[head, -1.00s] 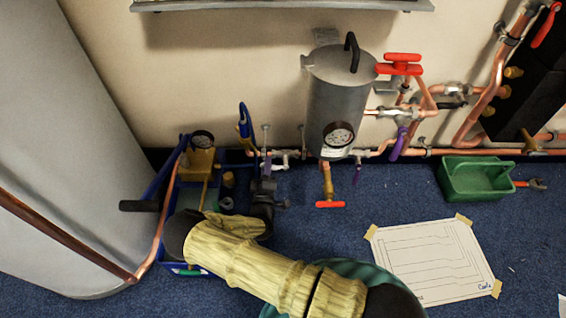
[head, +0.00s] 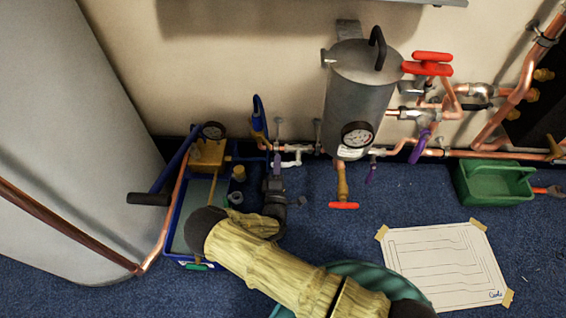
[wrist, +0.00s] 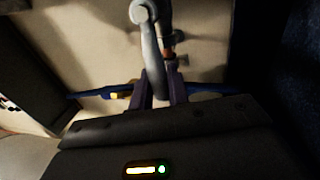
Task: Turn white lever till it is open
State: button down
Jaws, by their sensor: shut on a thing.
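A pale lever, apparently the white lever (wrist: 152,50), runs from a rounded end at the top of the wrist view down between my fingers. My gripper (wrist: 158,92) is shut on its lower part. In the head view my gripper (head: 277,164) is at the small white valve piping (head: 292,158) low on the wall, left of the grey cylinder. The dark gripper body and the yellow-sleeved arm hide part of the lever there, so its exact angle cannot be told.
A grey cylinder (head: 352,95) with a gauge stands to the right, with red handles (head: 427,62) and copper pipes beyond. A blue tray with a pump (head: 207,155) sits on the left. A green toolbox (head: 495,184) and a taped paper (head: 443,262) lie on the blue carpet.

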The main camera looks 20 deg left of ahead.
jog(key=shift+s+f, duration=0.15)
jog(key=shift+f, duration=0.1)
jog(key=c, duration=1.6)
grip_release()
jog(key=shift+o, duration=1.1)
jog(key=shift+r, duration=0.1)
jog(key=shift+d, duration=0.1)
